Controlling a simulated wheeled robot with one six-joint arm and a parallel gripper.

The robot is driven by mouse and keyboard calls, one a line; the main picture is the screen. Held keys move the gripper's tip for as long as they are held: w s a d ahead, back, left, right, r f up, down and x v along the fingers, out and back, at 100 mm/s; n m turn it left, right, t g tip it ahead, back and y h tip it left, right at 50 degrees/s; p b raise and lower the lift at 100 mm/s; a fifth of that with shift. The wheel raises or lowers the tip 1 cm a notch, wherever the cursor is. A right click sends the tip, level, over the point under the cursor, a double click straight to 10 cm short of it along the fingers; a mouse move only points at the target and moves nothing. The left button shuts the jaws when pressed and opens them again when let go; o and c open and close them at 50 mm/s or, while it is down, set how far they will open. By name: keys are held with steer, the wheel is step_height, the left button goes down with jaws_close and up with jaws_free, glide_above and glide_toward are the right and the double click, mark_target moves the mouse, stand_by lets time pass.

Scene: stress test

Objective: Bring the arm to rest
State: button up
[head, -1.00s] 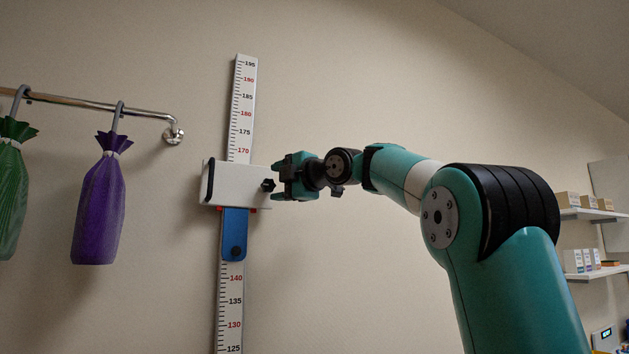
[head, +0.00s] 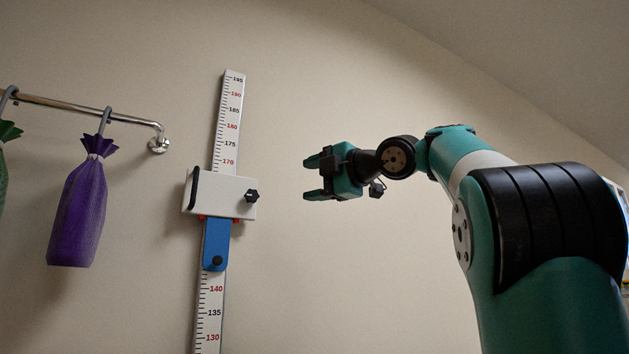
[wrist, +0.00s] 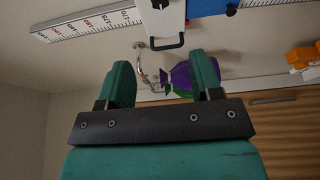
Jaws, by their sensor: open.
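My gripper (head: 318,177) is at the middle of the head view, with teal fingers spread apart and nothing between them. It is to the right of the white slider block (head: 220,193) on the wall scale and apart from it. The block has a black knob on its right side and a black handle at its left. My teal arm reaches in from the lower right. In the wrist view the two fingers (wrist: 162,82) are open, and the white block (wrist: 162,18) shows beyond them at the top.
The height scale (head: 228,120) runs up the wall, with a blue piece (head: 216,245) under the block. A metal rail (head: 75,106) at left carries a purple bag (head: 78,210) and a green bag (head: 4,165). Orange items (wrist: 303,56) show at right in the wrist view. The wall around my gripper is clear.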

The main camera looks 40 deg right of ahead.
stand_by(0.3)
steer(key=w+a+f+m+g+y, duration=0.2)
steer(key=w+a+f+m, duration=0.1)
steer(key=a+f, duration=0.3)
steer(key=w+a+f+m+g+y, duration=0.1)
steer(key=w+a+f+m+g, duration=0.15)
steer(key=a+f, duration=0.45)
steer(key=s+a+f+m+g+y, duration=0.1)
steer(key=s+a+f+m+g, duration=0.15)
steer(key=a+f, duration=0.45)
steer(key=s+a+f+m+g, duration=0.1)
steer(key=s+a+f+g, duration=0.15)
steer(key=f, duration=0.75)
steer(key=s+a+f+m+g, duration=0.1)
steer(key=s+a+f+g, duration=0.2)
steer(key=s+f, duration=0.6)
steer(key=s+a+f+m+g+h, duration=0.1)
steer(key=s+a+f+m+g, duration=0.1)
steer(key=s+f+g, duration=0.3)
steer(key=s+a+f, duration=0.1)
steer(key=s+f, duration=0.3)
steer(key=shift+s+f+h, duration=0.3)
steer(key=shift+s+f, duration=0.05)
steer(key=shift+f, duration=0.05)
